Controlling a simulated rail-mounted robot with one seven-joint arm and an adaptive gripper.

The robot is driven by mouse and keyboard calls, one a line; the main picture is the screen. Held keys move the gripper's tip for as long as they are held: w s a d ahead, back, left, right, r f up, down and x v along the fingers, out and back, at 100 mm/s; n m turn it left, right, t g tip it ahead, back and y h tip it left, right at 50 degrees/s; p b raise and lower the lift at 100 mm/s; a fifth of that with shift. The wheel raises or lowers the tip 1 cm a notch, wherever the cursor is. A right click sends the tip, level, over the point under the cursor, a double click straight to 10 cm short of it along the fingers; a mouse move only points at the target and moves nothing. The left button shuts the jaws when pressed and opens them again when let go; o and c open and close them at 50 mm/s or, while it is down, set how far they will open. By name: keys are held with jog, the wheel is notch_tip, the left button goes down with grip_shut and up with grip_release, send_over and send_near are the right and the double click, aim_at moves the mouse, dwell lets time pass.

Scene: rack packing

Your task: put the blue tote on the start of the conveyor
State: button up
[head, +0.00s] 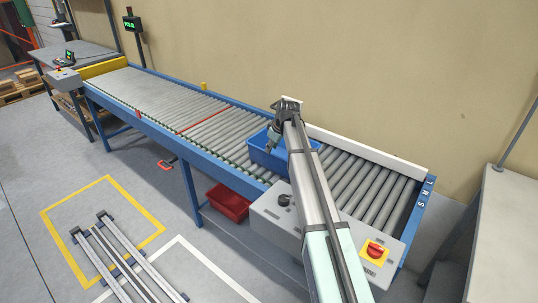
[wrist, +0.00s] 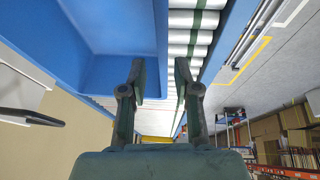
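The blue tote (head: 262,155) sits on the rollers of the conveyor (head: 160,100), right of the red line across the belt and partly hidden behind my arm. My gripper (head: 272,140) is down at the tote's edge. In the wrist view the tote (wrist: 110,40) fills the upper left. My gripper (wrist: 160,82) has its fingers apart there, one over the tote's inside and one beyond its side wall. A gap shows between the fingers; whether either touches the wall is unclear.
A grey control box (head: 278,213) with a red and yellow switch stands at the conveyor's front side. A red bin (head: 228,202) sits below. A white rail (head: 360,148) runs along the back right. Rollers left of the tote and at the right end are bare.

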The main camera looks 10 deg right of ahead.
jog(key=v, duration=0.5)
